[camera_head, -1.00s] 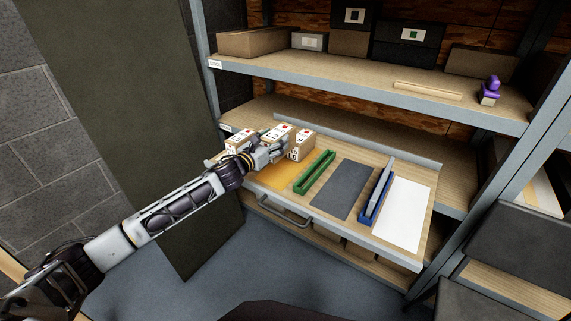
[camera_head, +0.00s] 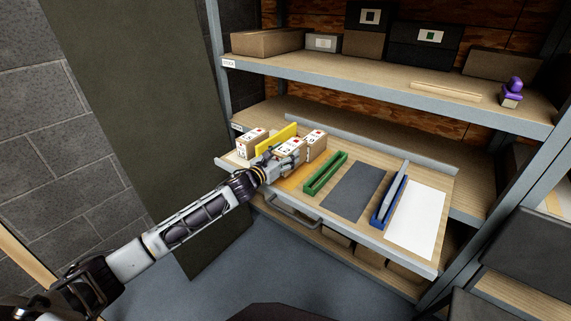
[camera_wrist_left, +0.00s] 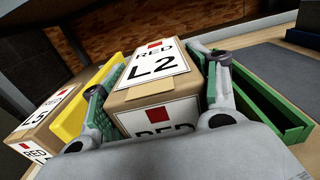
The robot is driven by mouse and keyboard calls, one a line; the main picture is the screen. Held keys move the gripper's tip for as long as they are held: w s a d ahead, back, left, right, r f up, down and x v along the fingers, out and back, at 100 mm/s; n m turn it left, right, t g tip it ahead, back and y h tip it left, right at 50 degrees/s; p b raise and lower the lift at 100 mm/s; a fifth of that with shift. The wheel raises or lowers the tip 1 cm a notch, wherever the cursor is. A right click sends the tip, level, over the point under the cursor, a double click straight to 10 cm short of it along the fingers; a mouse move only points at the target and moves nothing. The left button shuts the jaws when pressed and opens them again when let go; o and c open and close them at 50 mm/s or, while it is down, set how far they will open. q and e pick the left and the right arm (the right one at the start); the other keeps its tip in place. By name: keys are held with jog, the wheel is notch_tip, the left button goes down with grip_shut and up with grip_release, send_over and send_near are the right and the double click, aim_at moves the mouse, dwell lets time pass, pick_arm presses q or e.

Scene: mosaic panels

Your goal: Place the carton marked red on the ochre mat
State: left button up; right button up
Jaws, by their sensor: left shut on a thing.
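My left gripper (camera_head: 284,160) is shut on a brown carton (camera_wrist_left: 158,88) with white labels, a red square and the words "RED L2". I cannot tell whether the carton touches the mat. A second red-marked carton, "L5" (camera_wrist_left: 42,122), stands left of the yellow divider. My right gripper is not in view.
A grey mat (camera_head: 352,190), a blue divider (camera_head: 388,203) and a white mat (camera_head: 416,220) lie to the right, the mats bare. The upper shelf (camera_head: 400,90) holds boxes and a purple-handled stamp (camera_head: 512,92).

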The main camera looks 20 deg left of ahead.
pick_arm(q)
jog(key=shift+f, duration=0.4)
jog(key=shift+f+b, duration=0.55)
jog(key=shift+f, duration=0.75)
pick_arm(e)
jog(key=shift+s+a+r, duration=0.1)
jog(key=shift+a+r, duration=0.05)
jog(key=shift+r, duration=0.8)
pick_arm(q)
jog(key=shift+f, duration=0.1)
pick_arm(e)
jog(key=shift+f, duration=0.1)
pick_arm(q)
jog(key=o, duration=1.7)
jog(key=shift+f, duration=0.15)
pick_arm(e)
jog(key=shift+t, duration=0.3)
